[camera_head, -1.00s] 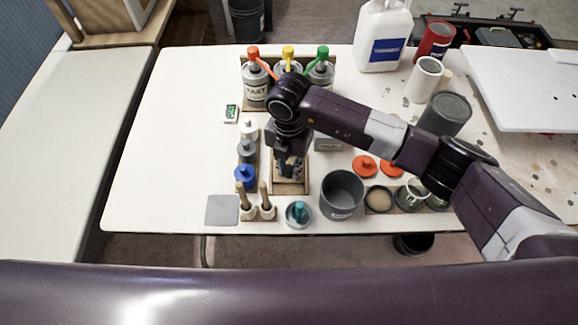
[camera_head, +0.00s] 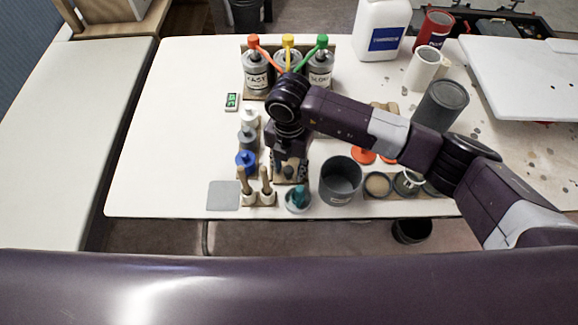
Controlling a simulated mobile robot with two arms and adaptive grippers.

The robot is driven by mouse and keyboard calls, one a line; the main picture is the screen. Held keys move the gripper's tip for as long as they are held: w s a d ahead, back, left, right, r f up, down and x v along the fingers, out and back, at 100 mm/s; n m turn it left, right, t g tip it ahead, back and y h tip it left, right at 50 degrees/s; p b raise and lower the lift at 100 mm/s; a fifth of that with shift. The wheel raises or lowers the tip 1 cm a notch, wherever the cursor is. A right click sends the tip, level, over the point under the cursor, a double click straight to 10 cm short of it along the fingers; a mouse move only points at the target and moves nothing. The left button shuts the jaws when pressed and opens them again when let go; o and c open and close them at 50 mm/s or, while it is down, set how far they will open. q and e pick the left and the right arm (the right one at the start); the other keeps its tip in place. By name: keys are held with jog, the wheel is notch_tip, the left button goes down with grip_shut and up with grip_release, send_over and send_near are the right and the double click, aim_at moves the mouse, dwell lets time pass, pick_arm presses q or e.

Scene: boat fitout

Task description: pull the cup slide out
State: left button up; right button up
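My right gripper (camera_head: 289,170) comes in from the right, pointing down over a narrow wooden piece (camera_head: 303,180) at the middle of the table's front half. This piece is likely the cup slide or its holder, though its shape is mostly covered. The gripper's body and wrist hide most of it, and the fingers are dark and small, so I cannot tell whether they touch it or are open or shut. Only its front and side edges show. My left gripper is not in view.
Left of it stand small bottles, including a blue-topped one (camera_head: 246,160), and wooden-handled tools (camera_head: 266,183). A grey pot (camera_head: 340,182) stands close on the right. Three dispensers with coloured spouts (camera_head: 288,62) stand behind. The table's left part is clear.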

notch_tip(320, 180, up, 12)
dwell(0.4)
dwell(0.5)
